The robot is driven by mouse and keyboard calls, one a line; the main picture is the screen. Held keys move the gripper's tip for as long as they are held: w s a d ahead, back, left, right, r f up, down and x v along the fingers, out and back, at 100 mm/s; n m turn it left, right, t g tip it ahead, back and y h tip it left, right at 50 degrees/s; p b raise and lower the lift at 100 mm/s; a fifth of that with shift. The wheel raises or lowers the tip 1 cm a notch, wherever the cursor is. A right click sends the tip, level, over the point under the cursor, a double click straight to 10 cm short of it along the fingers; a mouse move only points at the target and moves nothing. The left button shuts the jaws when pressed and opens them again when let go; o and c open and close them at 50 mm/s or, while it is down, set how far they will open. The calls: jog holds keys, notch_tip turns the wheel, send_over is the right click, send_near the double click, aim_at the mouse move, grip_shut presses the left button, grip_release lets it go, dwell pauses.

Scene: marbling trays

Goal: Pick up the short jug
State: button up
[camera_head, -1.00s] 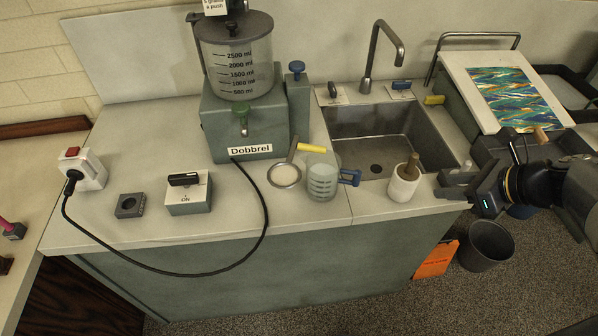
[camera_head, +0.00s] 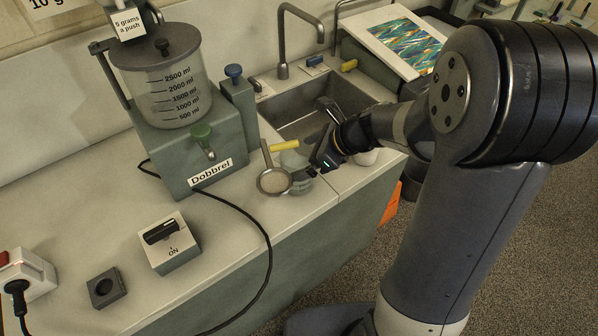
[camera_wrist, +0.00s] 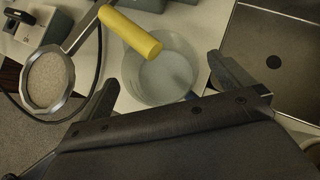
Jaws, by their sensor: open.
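The short jug (camera_head: 293,160) is a low, see-through pale jug standing upright on the counter left of the sink. In the head view my gripper (camera_head: 322,157) is at its right side and hides part of it, including its blue handle. In the wrist view the jug (camera_wrist: 165,82) shows from above, its round mouth between my open fingers (camera_wrist: 163,84). A bit of blue, likely the handle, shows behind the right finger. I cannot tell whether a finger touches the jug. Nothing is held.
A strainer (camera_head: 274,181) with a yellow handle lies close left; in the wrist view its handle (camera_wrist: 130,33) overlaps the jug's rim. The grey Dobbrel dispenser (camera_head: 190,150) stands behind left, the sink (camera_head: 290,104) behind right. A white pot (camera_head: 366,157) is partly hidden by my arm.

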jog(key=shift+x, duration=0.95)
jog(key=c, duration=1.8)
jog(key=shift+w+r, duration=0.1)
jog(key=shift+r, duration=0.1)
jog(key=shift+d+r, duration=0.1)
jog(key=shift+r, duration=0.5)
jog(key=s+d, duration=0.2)
jog(key=d, duration=0.3)
jog(key=s+d+b, duration=0.1)
jog(key=s+d, duration=0.1)
jog(key=d, duration=0.4)
jog(key=s+d+b, duration=0.1)
jog(key=s+d, duration=0.2)
jog(key=d, duration=0.2)
jog(key=shift+d, duration=0.15)
